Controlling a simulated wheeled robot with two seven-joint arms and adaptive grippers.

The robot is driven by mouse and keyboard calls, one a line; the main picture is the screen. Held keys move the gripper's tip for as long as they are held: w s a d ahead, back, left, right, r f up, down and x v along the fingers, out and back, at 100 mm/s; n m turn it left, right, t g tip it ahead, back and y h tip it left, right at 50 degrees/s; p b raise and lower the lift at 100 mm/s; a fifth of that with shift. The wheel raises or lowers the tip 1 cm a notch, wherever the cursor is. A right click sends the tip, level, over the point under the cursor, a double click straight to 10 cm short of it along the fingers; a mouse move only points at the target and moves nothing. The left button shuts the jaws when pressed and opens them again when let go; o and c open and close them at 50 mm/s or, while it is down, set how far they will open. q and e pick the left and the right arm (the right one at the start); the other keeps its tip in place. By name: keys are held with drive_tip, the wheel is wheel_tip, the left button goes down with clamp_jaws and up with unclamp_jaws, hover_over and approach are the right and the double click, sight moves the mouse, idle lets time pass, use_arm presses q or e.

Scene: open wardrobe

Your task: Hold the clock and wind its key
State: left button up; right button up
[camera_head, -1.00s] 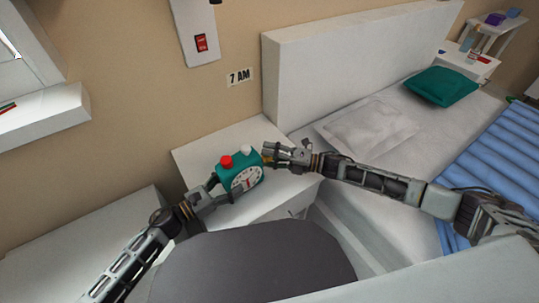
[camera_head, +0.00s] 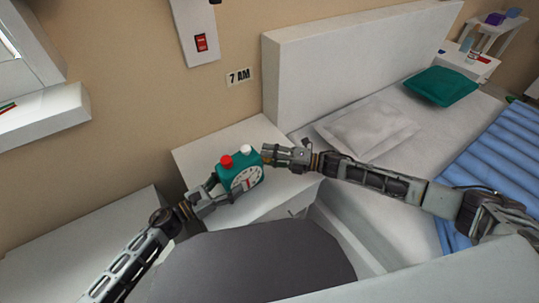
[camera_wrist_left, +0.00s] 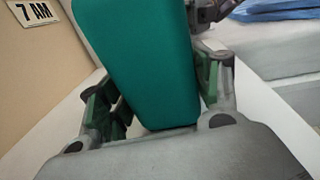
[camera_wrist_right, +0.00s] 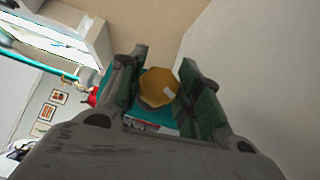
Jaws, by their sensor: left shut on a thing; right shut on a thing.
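The teal clock (camera_head: 229,176) has a white face (camera_head: 246,178), a red button (camera_head: 227,161) and a white button (camera_head: 246,153) on top. It is at the white nightstand; I cannot tell whether it touches the top. My left gripper (camera_head: 212,187) is shut on the clock's left part; its teal side (camera_wrist_left: 145,65) fills the space between the fingers in the left wrist view. My right gripper (camera_head: 270,155) is shut on the yellow key at the clock's right side. The key (camera_wrist_right: 158,87) shows between the fingers in the right wrist view.
The nightstand top (camera_head: 200,152) has free room behind the clock. The white headboard (camera_head: 350,55) and bed with a pale pillow (camera_head: 368,128) lie to the right. A 7 AM sign (camera_head: 240,76) and a red switch (camera_head: 201,43) are on the wall.

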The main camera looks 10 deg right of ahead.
drive_tip(key=shift+a+m+g+h, duration=0.15)
drive_tip(key=shift+m+g+h, duration=0.65)
drive_tip(key=shift+m+h, duration=0.7)
drive_tip(key=shift+s+a+m+g+h, duration=0.15)
drive_tip(key=shift+m+g+h, duration=0.85)
drive_tip(key=shift+m+h, duration=0.15)
drive_tip(key=shift+m+g+h, duration=0.45)
drive_tip(key=shift+g+h, duration=0.15)
drive_tip(key=shift+h, duration=0.05)
drive_tip(key=shift+f+m+g+h, duration=0.1)
drive_tip(key=shift+m+g+h, duration=0.2)
drive_tip(key=shift+g, duration=0.1)
drive_tip(key=shift+m+g+h, duration=0.8)
drive_tip(key=shift+m+g, duration=0.1)
drive_tip(key=shift+g, duration=0.4)
drive_tip(key=m+g, duration=0.1)
drive_tip(key=m+g+h, duration=0.1)
drive_tip(key=g, duration=0.1)
drive_tip(key=g+h, duration=0.1)
drive_tip(key=g, duration=0.1)
drive_tip(key=shift+d+f+m, duration=0.1)
drive_tip(key=shift+d+m, duration=0.15)
drive_tip(key=shift+m, duration=0.15)
drive_tip(key=shift+m+g+h, duration=0.6)
drive_tip(key=shift+g, duration=0.3)
drive_tip(key=shift+d+m+g, duration=0.15)
drive_tip(key=shift+m+g, duration=0.85)
drive_tip(key=shift+g, duration=0.6)
